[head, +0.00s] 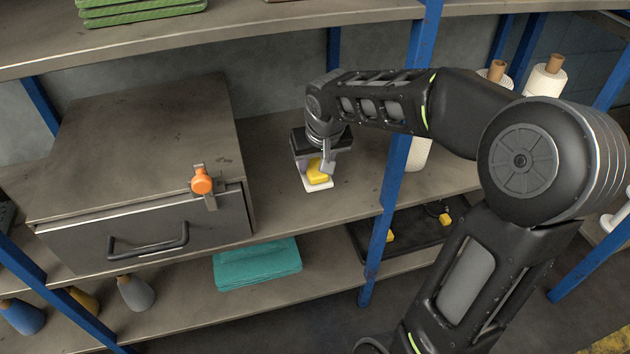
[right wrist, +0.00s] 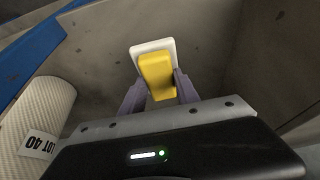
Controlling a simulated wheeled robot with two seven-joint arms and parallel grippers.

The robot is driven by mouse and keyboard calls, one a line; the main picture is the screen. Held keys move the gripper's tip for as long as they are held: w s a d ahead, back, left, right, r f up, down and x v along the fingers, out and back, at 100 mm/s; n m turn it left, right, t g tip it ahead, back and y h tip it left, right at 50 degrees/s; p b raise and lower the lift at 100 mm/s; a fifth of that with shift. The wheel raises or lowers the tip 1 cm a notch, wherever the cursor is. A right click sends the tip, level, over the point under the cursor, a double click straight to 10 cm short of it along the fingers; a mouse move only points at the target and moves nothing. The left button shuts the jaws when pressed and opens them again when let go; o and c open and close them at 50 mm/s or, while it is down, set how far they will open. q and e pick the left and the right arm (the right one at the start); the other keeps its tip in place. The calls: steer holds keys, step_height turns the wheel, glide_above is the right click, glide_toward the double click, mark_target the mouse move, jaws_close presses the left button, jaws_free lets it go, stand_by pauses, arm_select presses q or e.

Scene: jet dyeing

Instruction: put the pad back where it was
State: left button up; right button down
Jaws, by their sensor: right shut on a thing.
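The pad (head: 318,173) is a yellow block against a white plate-like part (head: 318,185). In the head view it is at the middle shelf, right of the metal drawer box. My right gripper (head: 315,165) points down and is shut on the pad. In the right wrist view, the yellow block (right wrist: 156,77) sits between the two purple-grey fingers (right wrist: 158,88), with the white part (right wrist: 152,48) behind it. I cannot tell whether the white part touches the shelf. My left gripper is not in view.
The metal drawer box (head: 150,150) has an orange knob (head: 202,181) at its front. A blue post (head: 392,200) stands right of the gripper. White rolls (head: 545,78) stand at the right. A teal folded cloth (head: 258,264) and a black tray (head: 410,245) with yellow pieces are below.

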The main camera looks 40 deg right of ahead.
steer(key=shift+f+b, duration=0.95)
steer(key=shift+f, duration=1.5)
steer(key=shift+f, duration=0.25)
steer(key=c, duration=0.9)
jaws_free()
steer(key=shift+r, duration=0.1)
steer(key=shift+r, duration=0.1)
